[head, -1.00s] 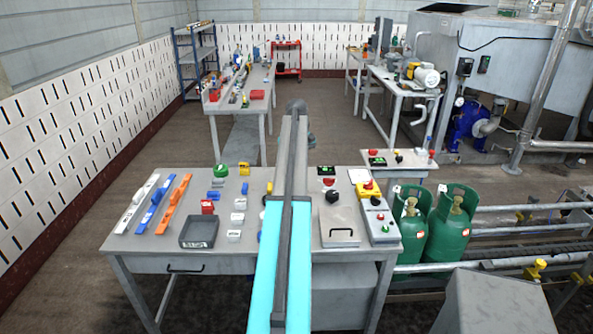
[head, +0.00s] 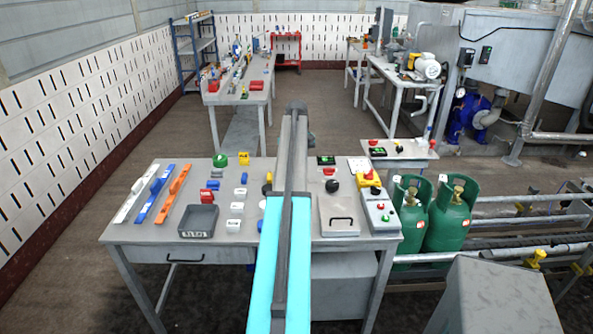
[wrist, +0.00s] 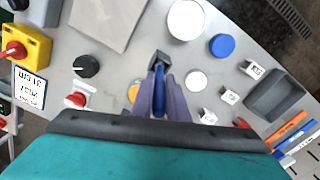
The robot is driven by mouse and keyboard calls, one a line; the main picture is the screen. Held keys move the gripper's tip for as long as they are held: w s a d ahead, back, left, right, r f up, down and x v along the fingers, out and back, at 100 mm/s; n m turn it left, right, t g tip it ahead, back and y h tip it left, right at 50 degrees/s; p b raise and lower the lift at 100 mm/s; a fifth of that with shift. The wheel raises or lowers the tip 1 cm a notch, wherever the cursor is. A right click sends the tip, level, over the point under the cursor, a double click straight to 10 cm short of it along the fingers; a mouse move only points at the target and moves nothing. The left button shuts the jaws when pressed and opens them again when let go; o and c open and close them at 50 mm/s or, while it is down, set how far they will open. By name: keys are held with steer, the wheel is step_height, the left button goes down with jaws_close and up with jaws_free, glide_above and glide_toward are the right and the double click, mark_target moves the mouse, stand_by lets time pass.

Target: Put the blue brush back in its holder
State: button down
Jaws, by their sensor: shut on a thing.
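In the wrist view my gripper (wrist: 163,88) is shut on a slim blue thing (wrist: 159,90), which looks like the blue brush's handle. A dark grey block (wrist: 159,60) shows at the fingertips; I cannot tell whether it belongs to the brush. The grip is above the workbench, and height is unclear. A white round container (wrist: 187,19) and a blue round piece (wrist: 222,45) stand beyond the fingertips. I cannot tell whether either is the holder. In the head view my arm hides the gripper and the held thing.
A rear bench (head: 239,97) stands beyond.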

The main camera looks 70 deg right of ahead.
steer(key=shift+f, duration=0.6)
stand_by(0.7)
steer(key=c, duration=1.6)
jaws_free()
steer(key=shift+c, duration=0.2)
steer(key=shift+r, duration=0.1)
step_height(320, 180, up, 14)
steer(key=b, duration=0.3)
steer(key=shift+b, duration=0.4)
steer(key=shift+f, duration=0.2)
